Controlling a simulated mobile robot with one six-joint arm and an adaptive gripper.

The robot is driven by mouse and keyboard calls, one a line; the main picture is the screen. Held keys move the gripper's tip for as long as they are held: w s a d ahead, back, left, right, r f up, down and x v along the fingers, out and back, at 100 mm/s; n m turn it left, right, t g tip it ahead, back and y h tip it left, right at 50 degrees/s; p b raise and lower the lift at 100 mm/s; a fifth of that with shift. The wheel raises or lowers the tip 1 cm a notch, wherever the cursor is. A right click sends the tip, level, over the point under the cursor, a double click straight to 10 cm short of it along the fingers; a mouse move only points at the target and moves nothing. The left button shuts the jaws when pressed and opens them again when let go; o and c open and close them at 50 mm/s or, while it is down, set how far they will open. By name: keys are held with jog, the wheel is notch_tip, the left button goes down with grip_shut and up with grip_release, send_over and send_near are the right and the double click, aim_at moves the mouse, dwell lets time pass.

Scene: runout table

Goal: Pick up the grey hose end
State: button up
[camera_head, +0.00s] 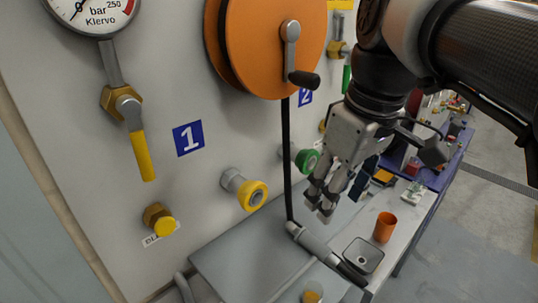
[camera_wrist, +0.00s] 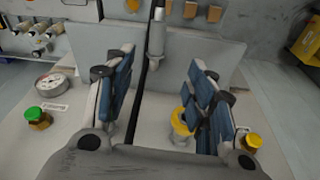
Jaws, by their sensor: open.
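The grey hose end (camera_head: 312,243) is a grey cylinder lying at a slant on the runout table (camera_head: 235,262), below the orange reel. A black hose (camera_head: 286,165) hangs from the reel to it. In the wrist view the grey hose end (camera_wrist: 157,38) stands beyond and between the fingers, with the black hose running from it towards the camera. My gripper (camera_head: 320,200) is open and empty, above the table and up from the hose end in the head view. In the wrist view my gripper (camera_wrist: 160,60) has its blue-padded fingers wide apart, with no contact visible.
The panel carries an orange reel (camera_head: 270,45) with a crank, a yellow-ringed coupling (camera_head: 254,196), a green-ringed coupling (camera_head: 306,161) and a yellow-handled valve (camera_head: 141,155). An orange cup (camera_head: 384,228) and a small square tray (camera_head: 362,256) stand right of the hose end.

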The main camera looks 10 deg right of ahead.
jog(key=w+r+n, duration=0.1)
jog(key=r, duration=0.1)
send_over(312, 238)
jog(key=s, duration=0.1)
jog(key=shift+g, duration=0.3)
jog(key=f, duration=1.1)
jog(key=shift+s+d+f+b, duration=0.2)
jog(key=shift+d+f+b, duration=0.1)
jog(key=shift+d+f, duration=0.05)
jog(key=shift+w+a+f, duration=0.1)
jog(key=shift+w+f, duration=0.1)
jog(key=shift+f, duration=0.75)
jog(key=shift+w+a+f, duration=0.1)
jog(key=shift+w+f, duration=0.15)
jog(key=shift+f, duration=0.65)
jog(key=shift+w+a+f, duration=0.1)
jog(key=shift+w+f, duration=0.1)
jog(key=shift+f, duration=0.75)
jog(key=shift+c, duration=0.2)
grip_shut()
